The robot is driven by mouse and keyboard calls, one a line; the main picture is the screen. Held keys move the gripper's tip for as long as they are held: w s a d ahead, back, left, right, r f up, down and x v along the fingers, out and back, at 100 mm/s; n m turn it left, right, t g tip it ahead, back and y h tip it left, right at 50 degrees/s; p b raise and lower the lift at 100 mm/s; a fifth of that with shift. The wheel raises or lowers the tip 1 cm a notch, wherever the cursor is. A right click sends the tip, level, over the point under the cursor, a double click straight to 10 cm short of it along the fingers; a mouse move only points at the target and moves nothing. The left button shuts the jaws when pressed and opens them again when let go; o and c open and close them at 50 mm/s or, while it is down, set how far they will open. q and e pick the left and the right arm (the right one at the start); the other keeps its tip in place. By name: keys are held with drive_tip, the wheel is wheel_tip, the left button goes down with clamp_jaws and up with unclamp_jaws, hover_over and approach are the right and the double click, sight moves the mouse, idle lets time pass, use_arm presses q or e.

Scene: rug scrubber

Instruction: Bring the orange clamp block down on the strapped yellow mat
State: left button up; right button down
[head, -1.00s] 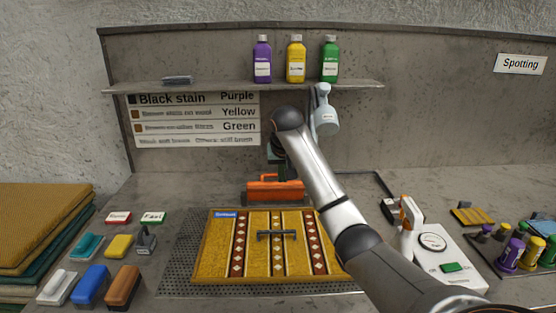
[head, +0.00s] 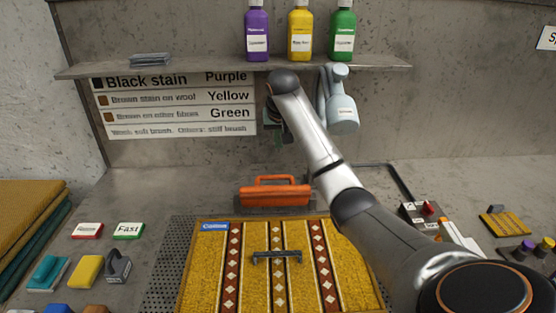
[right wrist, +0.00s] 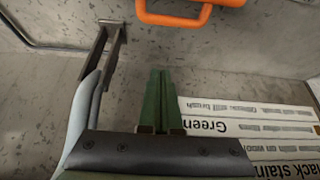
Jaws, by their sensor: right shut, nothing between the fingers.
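The orange clamp block (head: 299,194), with a loop handle on top, stands behind the yellow mat. Its handle also shows at the top of the right wrist view (right wrist: 165,19). The yellow mat (head: 205,262) lies on a perforated plate, with patterned red-brown bands and a dark bar handle (head: 276,256) on it. My right gripper (head: 277,138) is above and behind the orange block, partly hidden by my arm. In the right wrist view its green fingers (right wrist: 157,92) are together and empty, apart from the orange handle. My left gripper is not in view.
A shelf (head: 390,65) holds purple, yellow and green bottles above my right arm. A pale nozzle (head: 341,100) hangs close to the arm's right. Brushes and sponges (head: 86,270) lie at the left. A control box (head: 420,213) stands at the right.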

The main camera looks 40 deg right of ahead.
sight(275, 191)
wheel_tip(275, 191, down, 9)
drive_tip(key=p, duration=0.2)
drive_tip(key=shift+w+d, duration=0.25)
idle(0.6)
drive_tip(key=shift+f, duration=0.15)
